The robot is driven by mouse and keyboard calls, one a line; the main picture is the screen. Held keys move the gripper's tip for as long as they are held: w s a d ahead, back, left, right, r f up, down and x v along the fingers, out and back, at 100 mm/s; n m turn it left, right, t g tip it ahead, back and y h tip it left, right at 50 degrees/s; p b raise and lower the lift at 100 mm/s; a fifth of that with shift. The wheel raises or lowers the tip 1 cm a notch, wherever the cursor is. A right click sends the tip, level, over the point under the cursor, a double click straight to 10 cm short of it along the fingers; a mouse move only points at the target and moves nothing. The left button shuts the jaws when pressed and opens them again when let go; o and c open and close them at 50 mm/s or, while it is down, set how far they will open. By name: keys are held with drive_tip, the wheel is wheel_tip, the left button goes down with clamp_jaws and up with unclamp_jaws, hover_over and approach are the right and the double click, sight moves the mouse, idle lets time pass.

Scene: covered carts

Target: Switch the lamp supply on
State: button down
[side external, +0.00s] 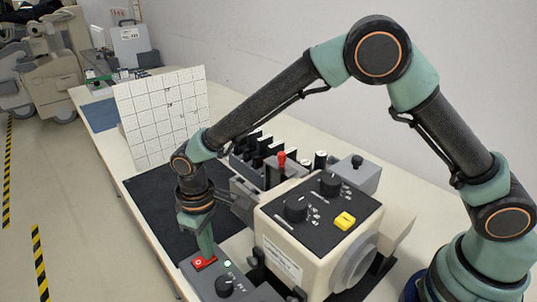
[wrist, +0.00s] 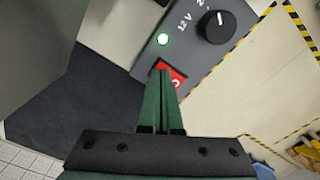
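The lamp supply (side external: 199,284) is a grey box at the bottom of the side view, with a red rocker switch (side external: 199,264), a green light (side external: 228,264) and a black knob (side external: 225,287). The green light glows. In the wrist view the light (wrist: 163,39) and knob (wrist: 216,27) sit beyond the red switch (wrist: 177,77), near a "12 V" mark. My gripper (side external: 207,254) points down with its green fingers together and empty. Its tips (wrist: 161,78) are at the switch and cover part of it; they appear to touch it.
A cream housing (side external: 285,245) with black knobs and a yellow button (side external: 345,220) stands close right of my gripper. Behind are a black slotted rack (side external: 255,145), a red-topped lever (side external: 282,158) and a white gridded board (side external: 165,115). A dark mat (side external: 160,205) lies clear to the left.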

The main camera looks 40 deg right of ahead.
drive_tip(key=shift+r, duration=3.5)
drive_tip(key=s+d+r+m+t, duration=0.1)
drive_tip(key=d+r, duration=0.4)
drive_tip(key=d, duration=0.1)
drive_tip(key=s+d+r+m+t, duration=0.1)
drive_tip(key=s+d+r, duration=0.1)
drive_tip(key=d+r, duration=0.3)
drive_tip(key=s+d+r+m+t, duration=0.1)
drive_tip(key=d+r+t, duration=0.1)
drive_tip(key=d+r, duration=0.3)
drive_tip(key=shift+s+d+r+y, duration=0.1)
drive_tip(key=shift+s+d+y, duration=0.1)
drive_tip(key=shift+d, duration=0.65)
drive_tip(key=shift+s+d+r+y, duration=0.1)
drive_tip(key=shift+s+d+y, duration=0.1)
drive_tip(key=shift+d, duration=0.6)
drive_tip(key=s+d+m, duration=0.1)
drive_tip(key=s+d, duration=0.1)
drive_tip(key=s+d+f+m+t, duration=0.1)
drive_tip(key=s+d, duration=0.1)
drive_tip(key=s+d+m, duration=0.1)
drive_tip(key=s+d, duration=0.1)
drive_tip(key=d, duration=0.1)
drive_tip(key=shift+s+f+t+h, duration=0.15)
drive_tip(key=shift+f+t+h, duration=0.15)
drive_tip(key=shift+f+h, duration=0.1)
